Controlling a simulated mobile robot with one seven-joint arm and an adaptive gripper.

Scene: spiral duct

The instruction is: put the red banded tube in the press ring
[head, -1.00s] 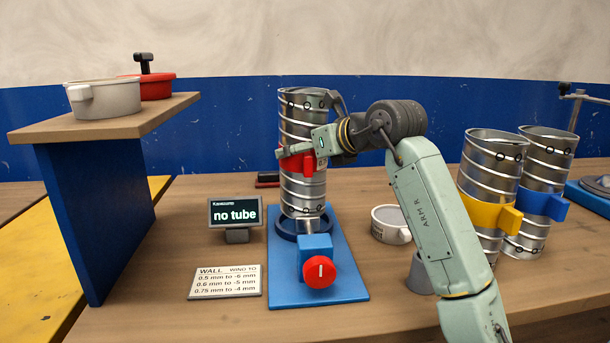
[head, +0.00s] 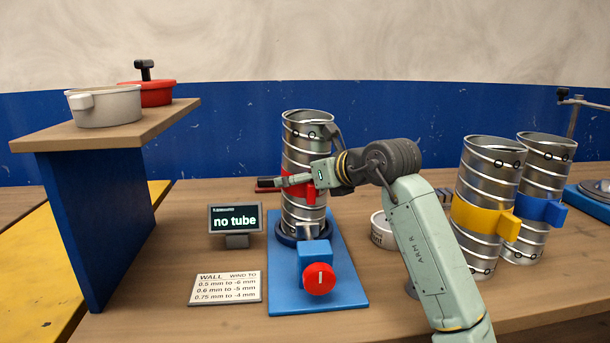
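The red banded tube (head: 303,157) is a ribbed metal cylinder with a red band and red tab. It stands upright at the press ring (head: 286,239), a dark blue ring on a blue base plate (head: 340,283). The tube's lower end appears to be at or inside the ring; the exact seating is hidden. My gripper (head: 310,178) is at the red band, with a finger across the tube's front, and appears shut on it. The display (head: 235,219) reads "no tube". A red knob (head: 319,279) is on the blue block in front.
Yellow (head: 483,213) and blue (head: 542,210) banded tubes stand at right. A white cup (head: 382,230) sits behind my arm. A wall chart (head: 225,288) lies at front left.

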